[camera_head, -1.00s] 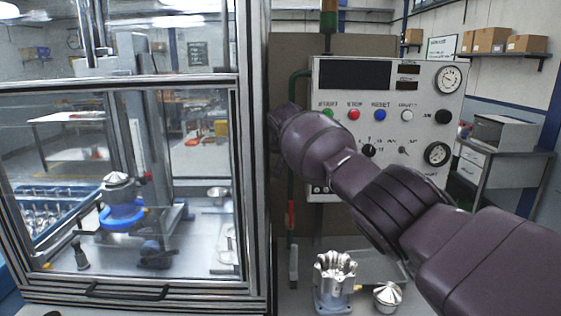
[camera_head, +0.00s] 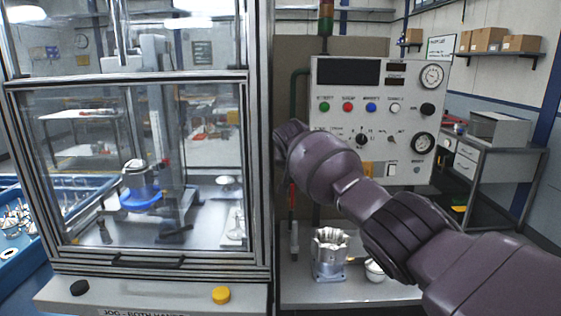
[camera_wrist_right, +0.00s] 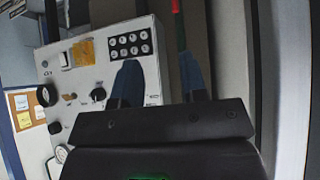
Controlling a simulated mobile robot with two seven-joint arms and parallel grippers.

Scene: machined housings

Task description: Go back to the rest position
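My right arm comes in from the right in the head view, held up in front of the control panel (camera_head: 380,75). Its gripper (camera_head: 290,135) points away at the panel's left edge, mostly hidden behind the wrist. In the right wrist view the two blue fingers of the right gripper (camera_wrist_right: 158,62) stand apart with nothing between them. My left gripper is in neither view.
A glazed cabinet (camera_head: 262,180) fills the left, holding a housing on a blue ring (camera_head: 140,198). Black (camera_head: 79,288) and yellow (camera_head: 221,295) buttons sit on its front ledge. A crown-shaped metal housing (camera_head: 328,255) and a small domed part (camera_head: 375,270) stand below my right arm.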

